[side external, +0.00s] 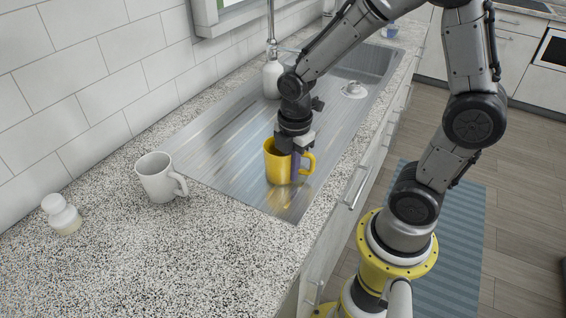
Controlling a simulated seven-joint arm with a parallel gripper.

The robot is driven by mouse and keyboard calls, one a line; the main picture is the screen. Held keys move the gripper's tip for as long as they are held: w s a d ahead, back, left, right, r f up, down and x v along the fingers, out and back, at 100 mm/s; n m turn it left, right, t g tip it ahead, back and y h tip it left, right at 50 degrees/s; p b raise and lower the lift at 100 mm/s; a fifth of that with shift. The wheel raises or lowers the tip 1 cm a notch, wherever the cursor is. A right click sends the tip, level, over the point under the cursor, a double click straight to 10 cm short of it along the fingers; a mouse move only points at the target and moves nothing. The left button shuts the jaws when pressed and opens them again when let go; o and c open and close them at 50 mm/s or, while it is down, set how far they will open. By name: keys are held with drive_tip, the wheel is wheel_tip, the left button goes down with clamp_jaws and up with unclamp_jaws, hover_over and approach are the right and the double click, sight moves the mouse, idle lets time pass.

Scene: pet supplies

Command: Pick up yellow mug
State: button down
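The yellow mug (276,165) stands upright on the metal drainboard of the sink, with its handle to the right. My gripper (294,160) points down at the mug's right side, between the body and the handle. One dark purplish finger shows in front of the mug wall near the handle. The other finger is hidden, perhaps behind the rim or inside the mug. I cannot tell whether the fingers are closed on the mug wall. The mug appears to rest on the drainboard.
A white mug (157,178) stands on the speckled counter (190,245) to the left. A small white bottle (62,216) is farther left. A white soap dispenser (272,78) stands behind, near the faucet and tiled wall. The sink basin (372,62) lies beyond my arm.

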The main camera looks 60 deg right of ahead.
drive_tip(key=shift+r, duration=0.1)
drive_tip(key=shift+w+r, duration=0.1)
drive_tip(key=shift+r, duration=0.45)
wheel_tip(320, 180, up, 2)
drive_tip(key=shift+r, duration=0.15)
drive_tip(key=s+r, duration=0.9)
drive_tip(key=s, duration=0.5)
drive_tip(key=shift+a+r, duration=0.25)
drive_tip(key=shift+a, duration=0.2)
